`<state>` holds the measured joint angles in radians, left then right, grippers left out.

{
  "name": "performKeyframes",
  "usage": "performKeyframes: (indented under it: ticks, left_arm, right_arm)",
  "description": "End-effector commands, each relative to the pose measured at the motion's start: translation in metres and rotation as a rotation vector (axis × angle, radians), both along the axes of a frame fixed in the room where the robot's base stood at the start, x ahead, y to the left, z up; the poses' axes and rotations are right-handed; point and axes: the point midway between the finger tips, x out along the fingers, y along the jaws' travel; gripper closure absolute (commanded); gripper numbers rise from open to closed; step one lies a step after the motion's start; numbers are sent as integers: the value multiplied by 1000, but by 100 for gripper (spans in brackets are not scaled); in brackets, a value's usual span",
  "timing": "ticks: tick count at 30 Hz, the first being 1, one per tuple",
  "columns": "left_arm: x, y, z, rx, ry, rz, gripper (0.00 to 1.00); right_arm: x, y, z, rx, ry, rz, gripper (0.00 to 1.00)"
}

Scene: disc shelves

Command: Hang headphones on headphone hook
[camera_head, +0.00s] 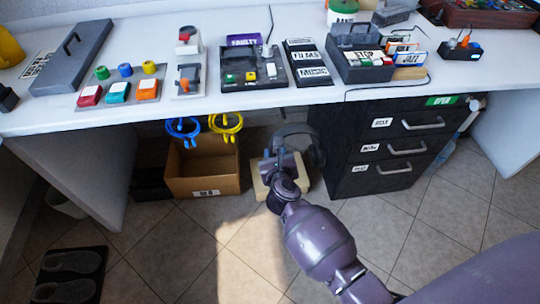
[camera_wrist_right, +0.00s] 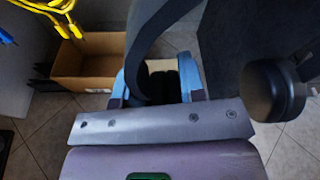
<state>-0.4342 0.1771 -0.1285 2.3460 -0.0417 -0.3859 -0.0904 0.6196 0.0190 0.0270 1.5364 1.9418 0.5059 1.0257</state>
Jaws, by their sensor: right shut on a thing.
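The dark headphones (camera_head: 318,150) are below the table edge, in front of the drawer unit. My right gripper (camera_head: 277,152) reaches in from the lower right and is shut on them. In the right wrist view, the wide dark headband (camera_wrist_right: 150,38) curves up from the blue fingers of my right gripper (camera_wrist_right: 160,80). One round ear cup (camera_wrist_right: 272,92) hangs at the right there; the other ear cup is not clearly seen. I cannot make out a free headphone hook. My left gripper is not in view.
Blue loops (camera_head: 183,128) and yellow loops (camera_head: 226,126) hang under the table edge, above an open cardboard box (camera_head: 203,183). The black drawer unit (camera_head: 362,150) stands close on the right. A pale block (camera_head: 262,188) sits below the gripper. The white tabletop (camera_head: 300,98) overhangs.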

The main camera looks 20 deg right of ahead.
Motion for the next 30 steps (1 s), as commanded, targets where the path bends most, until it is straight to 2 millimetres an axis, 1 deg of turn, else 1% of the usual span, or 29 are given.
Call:
performKeyframes:
  ticks: [1,3,21,30]
  left_arm:
    - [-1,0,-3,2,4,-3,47]
    - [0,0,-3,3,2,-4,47]
    - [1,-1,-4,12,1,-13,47]
    - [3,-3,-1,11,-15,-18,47]
  right_arm:
    - [1,2,-9,0,7,-2,96]
    - [4,3,-11,-3,7,-3,96]
    - [27,-4,-13,-5,5,-4,96]
    - [41,-8,-14,-5,5,-3,96]
